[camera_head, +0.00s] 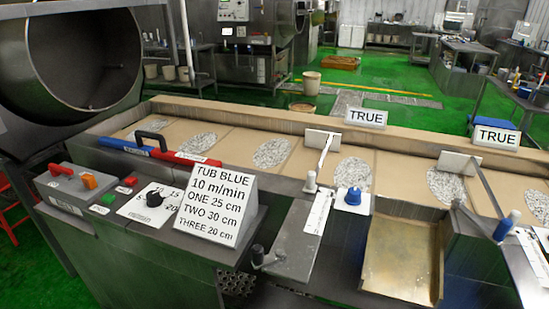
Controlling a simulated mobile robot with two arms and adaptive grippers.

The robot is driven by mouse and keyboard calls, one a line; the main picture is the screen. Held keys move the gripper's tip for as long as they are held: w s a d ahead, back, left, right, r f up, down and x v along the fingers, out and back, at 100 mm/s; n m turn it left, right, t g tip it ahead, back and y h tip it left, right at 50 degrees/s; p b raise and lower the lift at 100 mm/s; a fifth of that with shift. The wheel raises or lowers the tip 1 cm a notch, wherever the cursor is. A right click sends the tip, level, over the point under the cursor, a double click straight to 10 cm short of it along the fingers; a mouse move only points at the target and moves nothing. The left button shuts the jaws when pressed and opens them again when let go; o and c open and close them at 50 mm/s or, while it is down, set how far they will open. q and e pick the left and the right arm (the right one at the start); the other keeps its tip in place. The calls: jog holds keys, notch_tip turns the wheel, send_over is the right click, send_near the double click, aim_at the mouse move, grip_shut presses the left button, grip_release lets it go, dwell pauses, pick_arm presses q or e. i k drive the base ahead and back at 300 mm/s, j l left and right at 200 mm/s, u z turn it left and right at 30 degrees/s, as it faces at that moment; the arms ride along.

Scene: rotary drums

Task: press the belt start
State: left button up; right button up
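The control panel (75,208) stands at the lower left. It carries a small green button (108,198), an orange button (89,181), a small red button (130,181), and a red part (61,170) at its far left. A black knob (154,199) sits on a white dial plate. Which button is the belt start cannot be read. The belt (237,143) runs behind the panel, with several speckled oval patches on it. Neither of my grippers shows in the head view.
A sign (216,203) reading "TUB BLUE 10 m/min" stands right of the dial. Blue and red bars (182,158) with a black handle lie behind the panel. Two plates (321,139) with rods stand over the belt. A tan tray (402,258) is at front right.

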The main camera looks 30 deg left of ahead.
aim_at(108, 199)
jog(key=u, duration=2.15)
